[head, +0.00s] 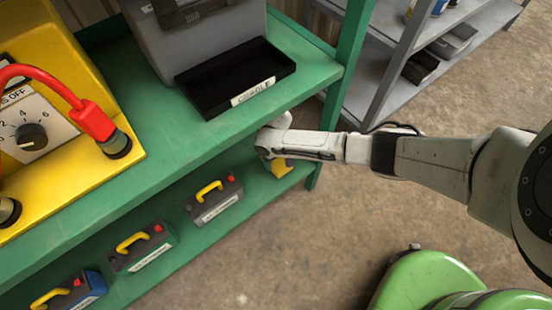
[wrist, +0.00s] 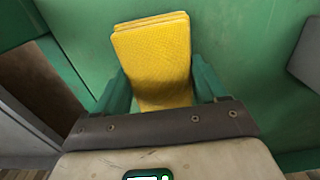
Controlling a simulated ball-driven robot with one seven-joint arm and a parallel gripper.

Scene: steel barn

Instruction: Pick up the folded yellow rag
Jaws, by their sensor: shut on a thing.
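The folded yellow rag (wrist: 155,60) shows in the wrist view, standing out from between the two green fingers of my gripper (wrist: 163,88). The gripper is shut on it. Green painted metal lies behind the rag. In the head view my gripper reaches in under the edge of the upper green shelf, at the right end of the lower shelf. A small part of the yellow rag (head: 281,167) shows below the wrist there. I cannot tell whether the rag touches the shelf.
Several toolbox-like cases with yellow handles (head: 214,200) stand on the lower shelf, left of my gripper. A black tray (head: 233,78) and a yellow device with a red cable (head: 60,120) are on the upper shelf (head: 170,150). Grey shelving (head: 440,50) stands behind. The floor in front is open.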

